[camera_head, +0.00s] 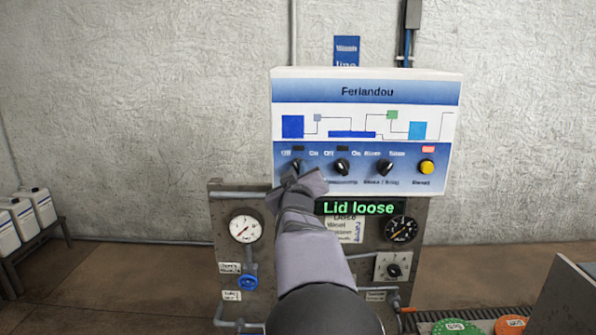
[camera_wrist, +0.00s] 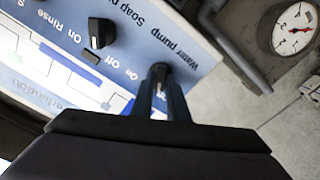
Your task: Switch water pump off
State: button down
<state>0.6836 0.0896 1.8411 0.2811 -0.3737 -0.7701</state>
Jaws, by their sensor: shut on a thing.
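The water pump knob (camera_head: 297,164) is the leftmost black knob on the white and blue control panel (camera_head: 368,92), between the labels Off and On. In the wrist view the label Water pump (camera_wrist: 174,45) stands beside this knob (camera_wrist: 160,72). My gripper (camera_head: 289,180) reaches up to the knob from below and is shut on it; its fingers (camera_wrist: 168,98) also show in the wrist view. The fingers hide much of the knob, so I cannot tell which way it points.
The soap pump knob (camera_wrist: 101,32) sits close beside my fingers. Further right are another black knob (camera_head: 384,168) and a yellow button (camera_head: 427,167) under a lit red lamp. The green display (camera_head: 358,208) below reads Lid loose. A pressure gauge (camera_head: 245,226) is at lower left.

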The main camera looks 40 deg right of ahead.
dwell(0.4)
jog(key=c, duration=1.7)
grip_release()
jog(key=shift+s, duration=0.1)
jog(key=b+v, duration=0.3)
jog(key=v, duration=0.4)
jog(key=shift+a, duration=0.15)
jog(key=shift+s, duration=0.15)
